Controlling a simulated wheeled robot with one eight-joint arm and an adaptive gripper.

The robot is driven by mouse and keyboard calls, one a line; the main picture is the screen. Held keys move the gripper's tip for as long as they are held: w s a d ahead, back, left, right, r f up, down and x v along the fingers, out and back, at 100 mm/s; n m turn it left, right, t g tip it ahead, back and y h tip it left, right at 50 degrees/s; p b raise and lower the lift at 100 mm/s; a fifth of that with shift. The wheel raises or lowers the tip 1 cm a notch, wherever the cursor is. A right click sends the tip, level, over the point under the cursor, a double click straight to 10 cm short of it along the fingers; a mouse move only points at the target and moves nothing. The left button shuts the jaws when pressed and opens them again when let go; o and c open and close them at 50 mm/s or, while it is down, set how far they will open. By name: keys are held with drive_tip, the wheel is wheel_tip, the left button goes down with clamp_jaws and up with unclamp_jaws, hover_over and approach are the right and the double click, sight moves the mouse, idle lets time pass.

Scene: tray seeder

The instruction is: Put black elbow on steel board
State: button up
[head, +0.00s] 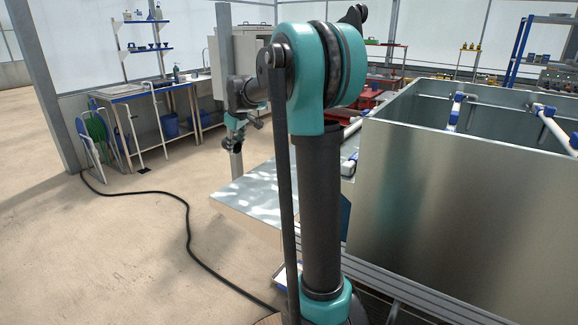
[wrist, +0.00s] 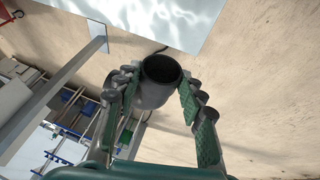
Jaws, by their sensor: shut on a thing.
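The black elbow (wrist: 152,97) is a dark, rounded pipe piece with its open mouth showing in the wrist view. My gripper (wrist: 157,84) is shut on it, with one finger on each side. In the head view my gripper (head: 237,125) is small and holds up in the air near the far left end of the steel board, and the elbow is hard to make out there. The steel board (head: 258,203) is a flat, shiny sheet, partly hidden by my arm. Its edge also shows at the top of the wrist view (wrist: 165,22), apart from the elbow.
A large metal tank (head: 440,190) with white and blue pipes stands right of the board. A black hose (head: 187,215) runs over the open floor at left. A workbench (head: 130,92) stands at the back.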

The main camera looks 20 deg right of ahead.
drive_tip(key=f, duration=1)
drive_tip(key=w+f, duration=0.1)
drive_tip(key=f, duration=0.4)
drive_tip(key=shift+a+f, duration=0.1)
drive_tip(key=shift+f, duration=2.4)
drive_tip(key=o, duration=1.1)
drive_tip(key=shift+f, duration=0.1)
drive_tip(key=shift+o, duration=0.2)
drive_tip(key=a+v, duration=0.1)
drive_tip(key=v, duration=1)
drive_tip(key=s+d+f+m, duration=0.1)
drive_tip(key=s+f+m, duration=0.1)
drive_tip(key=s, duration=0.9)
drive_tip(key=s+d+f+m, duration=0.1)
drive_tip(key=s+f+m, duration=0.2)
drive_tip(key=s, duration=0.8)
drive_tip(key=s+d+f+m+g, duration=0.1)
drive_tip(key=s+f, duration=0.5)
drive_tip(key=s, duration=0.6)
drive_tip(key=shift+d+m+h, duration=0.2)
drive_tip(key=shift+m+h, duration=0.2)
drive_tip(key=shift+m, duration=0.5)
